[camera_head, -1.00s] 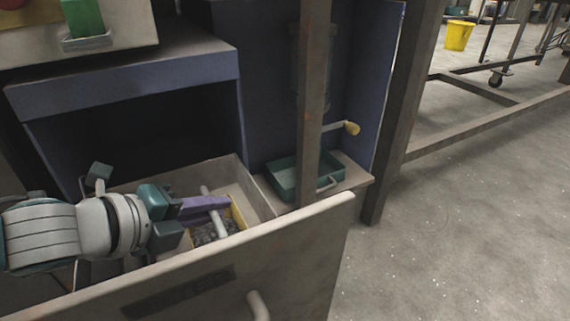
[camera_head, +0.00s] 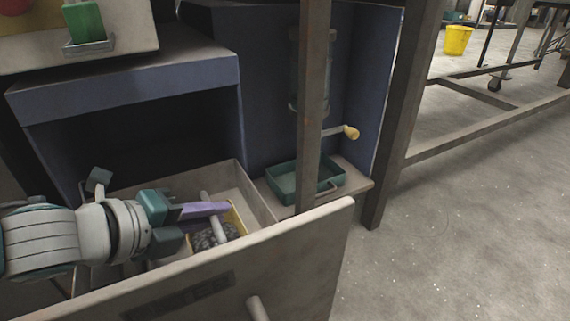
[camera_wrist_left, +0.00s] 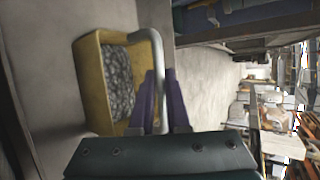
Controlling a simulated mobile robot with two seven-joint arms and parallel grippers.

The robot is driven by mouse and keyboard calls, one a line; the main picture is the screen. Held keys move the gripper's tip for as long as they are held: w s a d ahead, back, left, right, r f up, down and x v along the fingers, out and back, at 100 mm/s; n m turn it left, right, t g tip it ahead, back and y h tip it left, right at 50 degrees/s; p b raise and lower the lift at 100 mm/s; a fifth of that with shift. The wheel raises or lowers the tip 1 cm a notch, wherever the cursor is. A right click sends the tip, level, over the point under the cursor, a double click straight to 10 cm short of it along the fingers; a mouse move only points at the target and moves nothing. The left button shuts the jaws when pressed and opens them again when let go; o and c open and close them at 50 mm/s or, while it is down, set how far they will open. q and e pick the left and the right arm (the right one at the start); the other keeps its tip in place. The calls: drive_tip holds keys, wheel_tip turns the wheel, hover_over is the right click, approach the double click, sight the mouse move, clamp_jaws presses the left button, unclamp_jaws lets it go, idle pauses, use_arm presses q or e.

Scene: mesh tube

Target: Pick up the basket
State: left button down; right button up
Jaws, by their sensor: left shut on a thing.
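The basket is a yellow box with a grey bar handle, filled with grey speckled lumps. It sits inside the open drawer in the head view (camera_head: 238,217) and shows at the left in the left wrist view (camera_wrist_left: 90,70). My left gripper (camera_head: 218,210) reaches into the drawer from the left. Its purple fingers (camera_wrist_left: 161,105) are shut on the basket's handle (camera_wrist_left: 158,62). The drawer front hides the lower part of the basket. My right gripper is in no view.
The open drawer's front panel (camera_head: 215,277) stands close in front of the basket. A teal tray (camera_head: 335,180) rests on a ledge right of the drawer. A brown post (camera_head: 312,100) rises beside it, near a yellow-tipped lever (camera_head: 350,132). A yellow bucket (camera_head: 459,40) stands far right on open floor.

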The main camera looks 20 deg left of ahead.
use_arm(q)
drive_tip(key=shift+r, duration=0.15)
wheel_tip(320, 180, up, 18)
drive_tip(key=p, duration=1.3)
